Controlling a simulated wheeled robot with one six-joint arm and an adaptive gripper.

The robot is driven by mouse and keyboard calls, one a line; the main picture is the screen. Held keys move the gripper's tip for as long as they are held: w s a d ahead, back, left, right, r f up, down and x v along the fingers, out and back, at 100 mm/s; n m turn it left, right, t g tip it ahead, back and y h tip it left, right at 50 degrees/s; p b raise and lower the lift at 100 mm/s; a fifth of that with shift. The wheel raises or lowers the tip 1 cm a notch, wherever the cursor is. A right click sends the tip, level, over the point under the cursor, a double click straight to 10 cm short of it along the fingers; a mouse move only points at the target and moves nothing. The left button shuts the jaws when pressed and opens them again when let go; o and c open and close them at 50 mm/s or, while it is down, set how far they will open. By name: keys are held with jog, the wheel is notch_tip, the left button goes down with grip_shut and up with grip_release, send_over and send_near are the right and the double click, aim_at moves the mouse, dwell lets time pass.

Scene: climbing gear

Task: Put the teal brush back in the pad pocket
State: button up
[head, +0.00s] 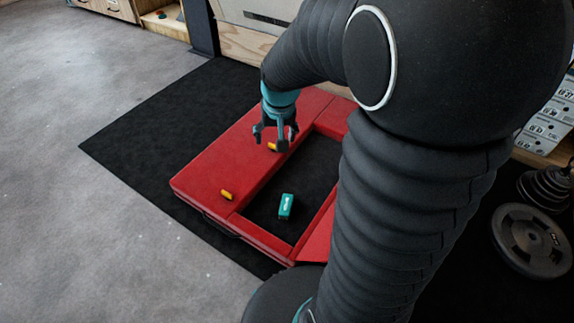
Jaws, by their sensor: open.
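A small teal block-shaped object with white marking (286,206), which I take for the teal brush, lies in the dark rectangular opening framed by the red pad. Its bristles cannot be made out. The red pad (215,165) lies on the floor; my arm hides part of its right side. I cannot tell whether the dark opening is the pad pocket. My gripper (275,139) is open, pointing down over the pad's far left part, apart from the teal object. A small yellow-orange piece (272,147) shows at its fingertips; I cannot tell whether they touch.
Another yellow-orange piece (227,195) lies on the near left part of the pad. A black mat (140,130) lies under the pad, with grey floor to the left. A weight plate (531,240) and labelled boxes (545,128) are at the right. A dark post (200,27) stands behind.

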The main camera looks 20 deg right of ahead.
jog(key=s+a+r+n+t, duration=0.1)
jog(key=s+a+r, duration=0.1)
jog(key=s+r, duration=0.3)
jog(key=s+a+r+n+t, duration=0.1)
jog(key=s+r, duration=0.4)
jog(key=s, duration=0.9)
jog(key=shift+a+r+n, duration=0.3)
jog(key=shift+a+n, duration=0.2)
jog(key=shift+a, duration=0.35)
